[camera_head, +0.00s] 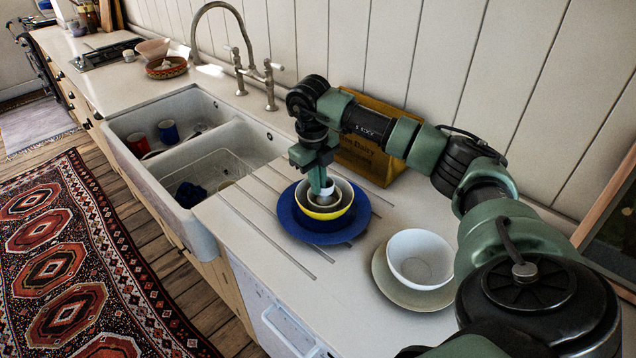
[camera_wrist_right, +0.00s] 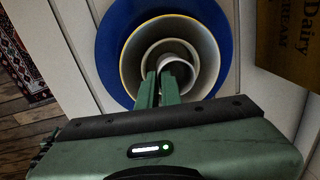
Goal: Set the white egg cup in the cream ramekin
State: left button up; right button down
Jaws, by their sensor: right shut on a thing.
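The white egg cup (camera_head: 327,190) is between the fingers of my right gripper (camera_head: 320,186), which is shut on it. In the right wrist view the egg cup (camera_wrist_right: 172,59) shows just beyond the fingertips (camera_wrist_right: 169,84). The cream ramekin (camera_head: 314,202) sits inside a blue bowl with a yellow rim (camera_head: 326,224). The egg cup is over or within the ramekin's opening; whether it touches the bottom is hidden. In the right wrist view the ramekin (camera_wrist_right: 149,62) rings the egg cup. My left gripper is out of view.
The bowl stands on a blue plate (camera_head: 362,213). A white bowl (camera_head: 420,258) on a cream plate (camera_head: 395,289) is to the right. A yellow-brown box (camera_head: 365,160) stands behind. The double sink (camera_head: 165,165) at left holds red and blue cups.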

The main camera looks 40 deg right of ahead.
jog(key=shift+f, duration=0.55)
jog(key=shift+f, duration=0.35)
jog(key=c, duration=1.6)
grip_release()
jog(key=shift+r, duration=0.15)
